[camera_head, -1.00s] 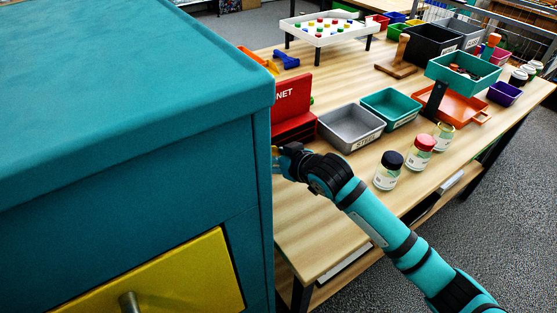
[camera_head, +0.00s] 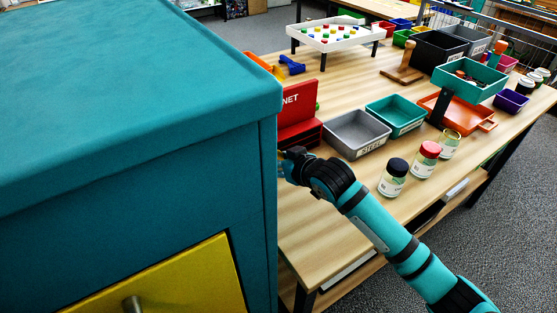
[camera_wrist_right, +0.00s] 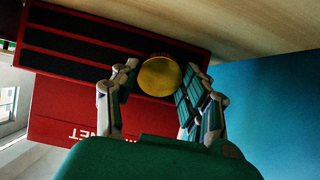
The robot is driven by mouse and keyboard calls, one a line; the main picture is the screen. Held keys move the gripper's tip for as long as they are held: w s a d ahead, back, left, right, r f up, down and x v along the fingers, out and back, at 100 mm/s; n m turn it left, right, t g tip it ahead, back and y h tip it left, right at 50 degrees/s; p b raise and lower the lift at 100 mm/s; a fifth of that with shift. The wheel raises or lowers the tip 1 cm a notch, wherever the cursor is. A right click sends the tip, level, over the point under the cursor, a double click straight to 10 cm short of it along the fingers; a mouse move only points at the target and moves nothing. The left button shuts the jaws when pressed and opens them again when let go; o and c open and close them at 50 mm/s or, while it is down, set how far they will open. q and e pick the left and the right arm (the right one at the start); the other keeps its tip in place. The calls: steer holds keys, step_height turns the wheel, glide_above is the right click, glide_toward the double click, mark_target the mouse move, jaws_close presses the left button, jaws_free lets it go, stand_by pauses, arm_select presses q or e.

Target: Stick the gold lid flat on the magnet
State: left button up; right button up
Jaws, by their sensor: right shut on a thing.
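The gold lid (camera_wrist_right: 159,76) is a round disc between the fingers of my right gripper (camera_wrist_right: 155,98) in the right wrist view. The fingers are shut on it. The magnet (camera_wrist_right: 75,50) is a red block with dark strips and a red lettered panel (camera_wrist_right: 75,115). The lid overlaps one end of the strips in this view; I cannot tell whether it touches them. In the head view the magnet (camera_head: 298,104) stands partly behind a teal cabinet, and my right gripper (camera_head: 285,165) is just in front of it, with its tips hidden. My left gripper is not in view.
The teal cabinet (camera_head: 130,70) with a yellow drawer (camera_head: 175,280) fills the left. A grey steel bin (camera_head: 357,133), a teal bin (camera_head: 396,115) and jars (camera_head: 393,177) stand right of the magnet on the wooden table (camera_head: 330,230). The table's front left is clear.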

stand_by(0.4)
steer(key=o, duration=0.9)
steer(key=shift+c, duration=0.2)
steer(key=shift+s+d+r+p, duration=0.1)
steer(key=shift+s+d+p, duration=0.35)
steer(key=shift+s+p, duration=0.15)
steer(key=shift+s+d+p, duration=0.4)
steer(key=shift+s+p, duration=0.05)
steer(key=shift+s, duration=0.2)
steer(key=shift+s+d+p, duration=0.55)
steer(key=shift+s, duration=0.3)
steer(key=shift+s+d+p, duration=0.6)
steer(key=shift+s, duration=0.25)
steer(key=shift+s+d+p, duration=0.55)
steer(key=shift+s, duration=0.3)
